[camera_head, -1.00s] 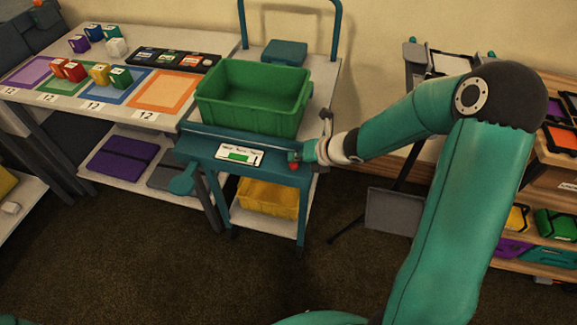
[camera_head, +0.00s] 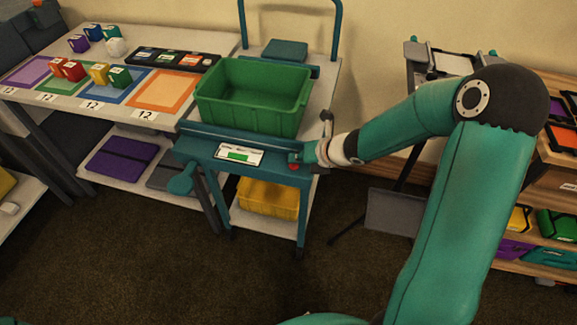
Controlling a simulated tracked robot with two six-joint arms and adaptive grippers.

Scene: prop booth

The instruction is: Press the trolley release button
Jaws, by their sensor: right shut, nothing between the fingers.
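The trolley (camera_head: 218,152) stands beside the long table, with a teal front panel. On that panel sit a white label with a green bar (camera_head: 239,155) and, to its right, a small red button (camera_head: 294,166). My right gripper (camera_head: 296,158) is shut and empty, its tips at the button and partly covering it. I cannot tell whether the tips touch the button or how far it is pressed. My left gripper is not in view.
A green bin (camera_head: 253,97) stands on the trolley top, and a yellow bin (camera_head: 269,197) sits on its lower shelf. The table (camera_head: 182,47) on the left holds coloured blocks and mats. A grey stand (camera_head: 396,211) and a shelf (camera_head: 551,150) are at the right.

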